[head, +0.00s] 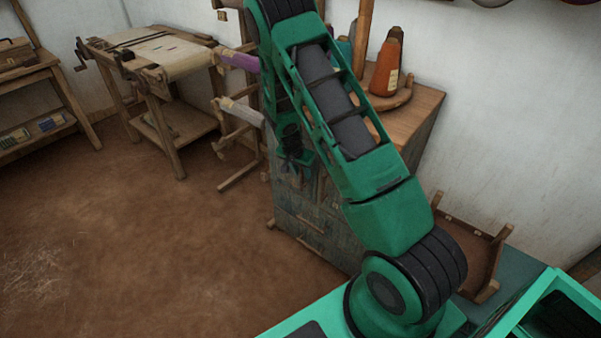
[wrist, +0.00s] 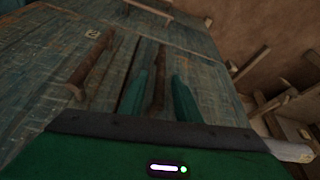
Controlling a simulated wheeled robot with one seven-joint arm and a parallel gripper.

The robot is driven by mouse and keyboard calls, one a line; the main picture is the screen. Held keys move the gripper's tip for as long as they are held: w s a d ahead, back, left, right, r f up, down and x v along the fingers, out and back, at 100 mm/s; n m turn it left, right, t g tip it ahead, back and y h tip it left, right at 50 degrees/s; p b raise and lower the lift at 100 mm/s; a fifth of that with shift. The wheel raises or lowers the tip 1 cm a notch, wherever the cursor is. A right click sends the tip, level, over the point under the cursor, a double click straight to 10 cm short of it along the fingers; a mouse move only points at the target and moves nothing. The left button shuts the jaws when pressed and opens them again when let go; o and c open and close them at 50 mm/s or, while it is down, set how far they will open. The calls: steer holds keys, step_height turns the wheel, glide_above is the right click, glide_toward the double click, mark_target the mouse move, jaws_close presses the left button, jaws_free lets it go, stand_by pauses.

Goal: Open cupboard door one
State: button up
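The cupboard (head: 310,222) has a weathered blue-green front and stands behind my arm in the head view. The wrist view shows its front (wrist: 50,65) close up. An upright wooden handle (wrist: 160,65) lies between the two green fingers of my gripper (wrist: 158,88). The fingers are open, one on each side of the handle, with gaps visible. A second wooden handle (wrist: 91,65) is to the left, on the door with a label reading 2 (wrist: 92,33). No label for door one is visible. In the head view my arm hides much of the cupboard, and the gripper is small and dark.
A wooden handle (wrist: 148,9) crosses the front farther off. An orange cone (head: 386,68) stands on a round wooden tray on the cupboard top. A wooden frame with rollers (head: 240,112) stands close left of the cupboard. The brown floor (head: 150,250) at the left is clear.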

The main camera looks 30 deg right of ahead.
jaws_close()
